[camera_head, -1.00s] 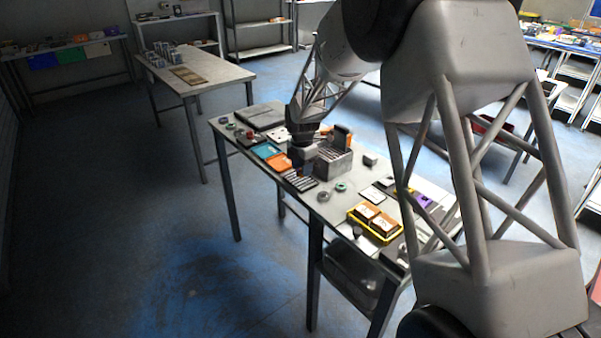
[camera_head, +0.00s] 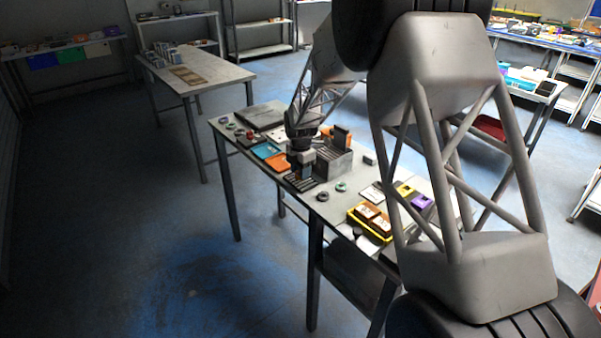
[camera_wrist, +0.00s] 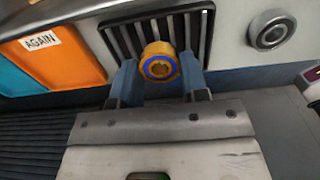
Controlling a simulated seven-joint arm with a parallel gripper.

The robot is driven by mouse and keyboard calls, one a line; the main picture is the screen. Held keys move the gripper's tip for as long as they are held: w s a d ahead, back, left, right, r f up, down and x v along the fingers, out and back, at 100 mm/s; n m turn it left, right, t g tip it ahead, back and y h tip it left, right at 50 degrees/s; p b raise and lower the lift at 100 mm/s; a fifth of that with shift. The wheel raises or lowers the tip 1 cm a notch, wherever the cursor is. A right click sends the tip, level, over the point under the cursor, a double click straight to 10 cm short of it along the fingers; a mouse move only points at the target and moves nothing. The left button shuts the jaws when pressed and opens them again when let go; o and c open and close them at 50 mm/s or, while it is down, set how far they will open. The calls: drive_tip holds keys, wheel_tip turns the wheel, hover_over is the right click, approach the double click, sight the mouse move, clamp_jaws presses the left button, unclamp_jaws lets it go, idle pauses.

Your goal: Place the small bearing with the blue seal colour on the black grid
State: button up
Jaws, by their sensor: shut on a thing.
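My gripper (camera_wrist: 160,73) is shut on a small bearing (camera_wrist: 160,50) with a brass-coloured outer ring and a blue seal. The bearing sits between the two blue-grey fingers in the wrist view. The black grid (camera_wrist: 120,38), a slotted dark tray, lies right behind and below the bearing. I cannot tell whether the bearing touches the grid or is just above it. In the head view, my gripper (camera_head: 300,173) is over the black grid (camera_head: 293,184) and hides part of it; the bearing cannot be made out there.
An orange tray (camera_wrist: 62,52) marked AGAIN and a teal tray (camera_wrist: 12,78) lie left of the grid. In the head view, a grey slotted box (camera_head: 334,160) and a yellow crate (camera_head: 383,236) are nearby.

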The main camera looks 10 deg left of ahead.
drive_tip(key=shift+f, duration=0.35)
drive_tip(key=shift+f, duration=0.15)
drive_tip(key=o, duration=1.1)
wheel_tip(320, 180, up, 12)
idle(0.6)
idle(0.4)
